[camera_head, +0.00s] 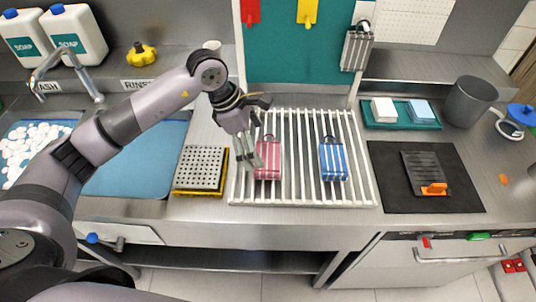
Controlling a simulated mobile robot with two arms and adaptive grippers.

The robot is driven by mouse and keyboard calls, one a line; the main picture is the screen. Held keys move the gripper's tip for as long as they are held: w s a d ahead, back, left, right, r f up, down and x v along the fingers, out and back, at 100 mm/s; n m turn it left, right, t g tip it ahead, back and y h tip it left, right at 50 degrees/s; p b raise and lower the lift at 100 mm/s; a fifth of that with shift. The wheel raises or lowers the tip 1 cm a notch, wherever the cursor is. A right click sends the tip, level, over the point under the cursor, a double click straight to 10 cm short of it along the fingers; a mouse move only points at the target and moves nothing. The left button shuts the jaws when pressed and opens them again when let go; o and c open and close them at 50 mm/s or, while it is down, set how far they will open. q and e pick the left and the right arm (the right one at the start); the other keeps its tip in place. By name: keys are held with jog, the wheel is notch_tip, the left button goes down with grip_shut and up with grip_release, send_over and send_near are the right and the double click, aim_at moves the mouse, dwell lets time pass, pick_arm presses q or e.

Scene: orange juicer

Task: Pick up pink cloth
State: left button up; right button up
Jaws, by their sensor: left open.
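The pink cloth (268,161), with white stripes and a dark loop at its top, lies on the white slatted rack (303,196). My left gripper (250,158) is open above the rack, with its fingers pointing down at the left edge of the pink cloth. In this view the fingers overlap that edge slightly. I cannot tell whether they touch it. Nothing shows between the fingers. My right gripper is not in the picture.
A blue striped cloth (333,162) lies to the right on the same rack. A perforated block (201,166) on a yellow tray stands left of the rack. A black mat (386,196) with a dark ridged tool (424,170) lies to the right. Soap jugs (74,36) stand at the back left.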

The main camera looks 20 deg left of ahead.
aim_at(266, 155)
pick_arm(q)
jog(key=shift+d+f, duration=0.1)
jog(key=shift+f, duration=0.05)
jog(key=p+x, duration=0.2)
jog(key=x, duration=0.2)
jog(key=shift+w+d+f+p, duration=0.15)
jog(key=shift+w+d+p, duration=0.05)
jog(key=shift+p, duration=0.15)
jog(key=shift+f, duration=0.3)
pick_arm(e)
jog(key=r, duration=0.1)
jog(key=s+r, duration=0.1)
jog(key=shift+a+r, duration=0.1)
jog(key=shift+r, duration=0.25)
pick_arm(q)
jog(key=shift+c, duration=0.4)
jog(key=c, duration=0.8)
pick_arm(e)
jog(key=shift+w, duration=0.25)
